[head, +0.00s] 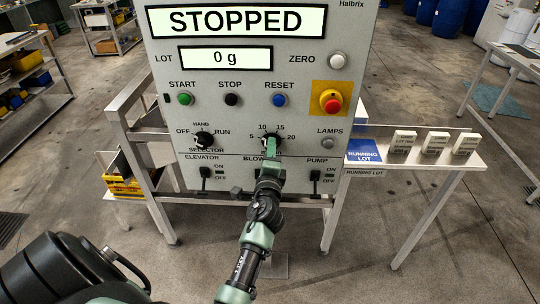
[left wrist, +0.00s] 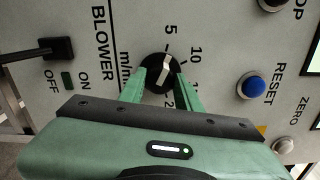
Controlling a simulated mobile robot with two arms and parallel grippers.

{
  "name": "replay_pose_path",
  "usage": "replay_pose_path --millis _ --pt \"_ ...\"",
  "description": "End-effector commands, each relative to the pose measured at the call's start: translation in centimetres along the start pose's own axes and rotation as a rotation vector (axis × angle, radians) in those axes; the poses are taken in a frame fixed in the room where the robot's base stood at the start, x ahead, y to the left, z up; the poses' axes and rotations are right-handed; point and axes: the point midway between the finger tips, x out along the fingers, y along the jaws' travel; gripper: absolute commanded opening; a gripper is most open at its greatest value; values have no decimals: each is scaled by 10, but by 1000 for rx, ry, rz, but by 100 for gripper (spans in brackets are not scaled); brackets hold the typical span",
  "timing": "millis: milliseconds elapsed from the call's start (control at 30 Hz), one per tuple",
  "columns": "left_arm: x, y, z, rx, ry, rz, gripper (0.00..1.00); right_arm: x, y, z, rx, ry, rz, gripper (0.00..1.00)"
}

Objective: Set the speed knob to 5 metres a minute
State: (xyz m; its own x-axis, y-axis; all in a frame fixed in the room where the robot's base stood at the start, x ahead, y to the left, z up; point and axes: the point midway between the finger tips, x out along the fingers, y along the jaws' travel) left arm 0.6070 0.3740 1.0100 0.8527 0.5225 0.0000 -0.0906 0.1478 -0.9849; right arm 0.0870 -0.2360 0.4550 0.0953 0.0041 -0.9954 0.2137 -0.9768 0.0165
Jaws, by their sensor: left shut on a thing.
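The speed knob (head: 270,141) is a round black knob on the grey control panel (head: 340,60), with 5, 10, 15 and 20 around it. In the left wrist view the knob (left wrist: 156,74) bears a pale ridge, whose upper end points between the 5 and the 10. Which end is the pointer is not certain. My left gripper (left wrist: 160,78) has its green fingers on either side of the knob, shut on it. In the head view this gripper (head: 271,145) covers the knob's lower part. My right gripper is not in view.
The display (head: 237,21) reads STOPPED and the lot display (head: 226,58) reads 0 g. Near the knob are the selector (head: 203,140), blue reset button (head: 279,100), red emergency stop (head: 331,102) and pump switch (head: 315,175). A side shelf with grey blocks (head: 435,143) stands right.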

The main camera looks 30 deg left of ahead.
Motion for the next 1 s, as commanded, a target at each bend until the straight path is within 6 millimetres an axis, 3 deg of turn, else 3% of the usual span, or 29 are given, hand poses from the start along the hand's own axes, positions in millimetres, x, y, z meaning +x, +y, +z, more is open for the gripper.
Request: replay_pose_path --millis 333,900,933,1000 --pt "2 -6 1 -160 -1 -13 0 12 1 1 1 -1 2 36" --pt "2 -8 1 -194 1 -15 0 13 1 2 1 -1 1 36" --pt "2 -8 1 -194 1 -15 36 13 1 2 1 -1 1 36" --pt "2 -8 1 -194 1 -15 55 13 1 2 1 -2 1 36"
